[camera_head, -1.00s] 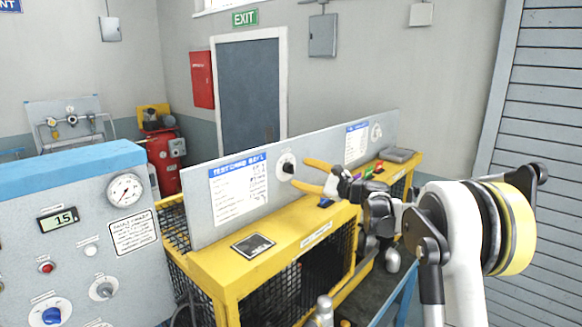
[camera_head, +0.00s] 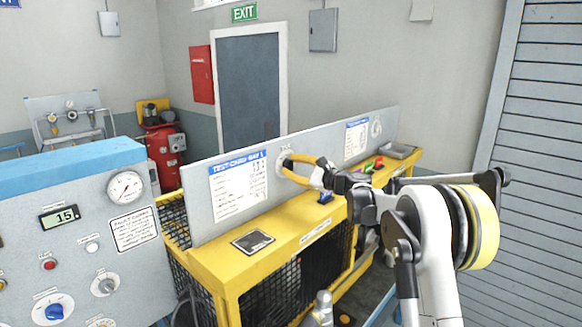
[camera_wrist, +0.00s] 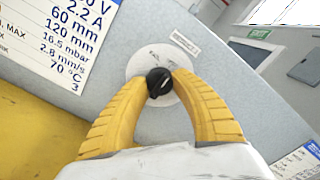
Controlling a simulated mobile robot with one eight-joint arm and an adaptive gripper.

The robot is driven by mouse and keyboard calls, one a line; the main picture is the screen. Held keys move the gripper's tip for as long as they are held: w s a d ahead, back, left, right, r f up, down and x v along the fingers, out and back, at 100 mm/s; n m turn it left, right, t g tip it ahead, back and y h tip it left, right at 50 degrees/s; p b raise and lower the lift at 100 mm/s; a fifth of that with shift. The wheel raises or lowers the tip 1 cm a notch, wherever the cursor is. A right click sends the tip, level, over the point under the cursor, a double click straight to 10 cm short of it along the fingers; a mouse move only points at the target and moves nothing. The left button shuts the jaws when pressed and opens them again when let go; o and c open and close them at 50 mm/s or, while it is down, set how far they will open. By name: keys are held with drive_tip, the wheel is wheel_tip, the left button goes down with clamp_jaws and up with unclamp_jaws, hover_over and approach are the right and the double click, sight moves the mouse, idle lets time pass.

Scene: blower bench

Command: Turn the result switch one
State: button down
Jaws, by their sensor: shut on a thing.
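The result switch (camera_wrist: 158,84) is a small black knob with a white mark, set in a round white plate on the upright grey panel. In the wrist view my gripper (camera_wrist: 160,88) has its yellow fingers on both sides of the knob, shut on it. A second round switch (camera_head: 376,128) shows on the panel farther right, beside the other card.
The left test card (camera_head: 239,187) is left of the gripped switch. The yellow bench (camera_head: 215,262) carries a dark plate (camera_head: 253,241), a blue item (camera_head: 325,197) and a grey tray (camera_head: 400,151). A control cabinet (camera_head: 75,230) stands at left.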

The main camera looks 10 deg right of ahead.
drive_tip(key=n+b, duration=0.2)
drive_tip(key=n, duration=0.2)
drive_tip(key=shift+f+b, duration=0.1)
drive_tip(key=shift+b, duration=0.3)
drive_tip(key=shift+n+b, duration=0.85)
drive_tip(key=shift+n, duration=1.55)
drive_tip(key=shift+r, duration=0.2)
drive_tip(key=c, duration=1)
unclamp_jaws()
drive_tip(key=v, duration=1.2)
